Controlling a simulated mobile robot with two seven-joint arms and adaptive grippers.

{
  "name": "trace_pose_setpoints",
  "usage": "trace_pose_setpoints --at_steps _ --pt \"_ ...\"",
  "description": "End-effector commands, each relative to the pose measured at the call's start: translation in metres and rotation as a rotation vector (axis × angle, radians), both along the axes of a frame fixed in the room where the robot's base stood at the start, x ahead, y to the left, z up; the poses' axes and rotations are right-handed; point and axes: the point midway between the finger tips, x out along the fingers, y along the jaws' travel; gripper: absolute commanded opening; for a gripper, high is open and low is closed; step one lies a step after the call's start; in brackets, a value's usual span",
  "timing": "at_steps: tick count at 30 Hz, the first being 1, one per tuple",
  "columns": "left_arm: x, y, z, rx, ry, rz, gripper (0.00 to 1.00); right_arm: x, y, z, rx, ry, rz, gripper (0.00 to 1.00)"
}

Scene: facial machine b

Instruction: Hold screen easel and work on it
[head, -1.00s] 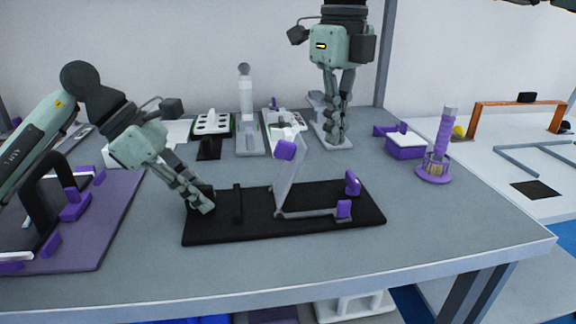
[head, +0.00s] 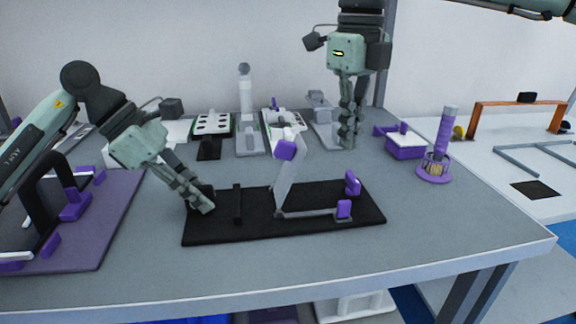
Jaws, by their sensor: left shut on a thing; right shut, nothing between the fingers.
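The screen easel has a black base board (head: 330,228) lying on the grey table. A light bar with purple blocks (head: 344,208) lies at the panel's foot. My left gripper (head: 203,203) is shut on the black piece at the left end of the base board; its fingertips partly hide that piece. My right gripper (head: 347,142) points down, shut and empty, behind and to the right of the panel, apart from the easel.
A purple mat (head: 110,228) with a black frame lies at the left. Several small devices stand along the back. A purple tray (head: 405,146) and a purple cylinder stand (head: 436,174) are at the right. The table's front right is clear.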

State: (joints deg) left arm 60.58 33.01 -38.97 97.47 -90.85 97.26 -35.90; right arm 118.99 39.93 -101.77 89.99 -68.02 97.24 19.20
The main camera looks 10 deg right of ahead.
Motion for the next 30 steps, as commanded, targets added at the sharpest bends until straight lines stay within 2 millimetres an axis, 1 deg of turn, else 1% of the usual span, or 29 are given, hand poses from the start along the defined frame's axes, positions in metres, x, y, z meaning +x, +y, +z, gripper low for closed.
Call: trace_pose_setpoints --at_steps 5,17,30 --pt "0.000 0.000 -0.002 0.003 0.003 0.001 0.00 0.000 -0.005 -0.002 0.000 0.001 0.000 0.00" --pt "0.000 0.000 -0.002 0.003 0.002 0.000 0.00 0.000 -0.006 -0.003 0.000 0.001 0.000 0.00" --pt "0.000 0.000 -0.002 0.003 0.002 0.000 0.00 0.000 -0.020 -0.011 0.000 0.001 -0.001 0.00"
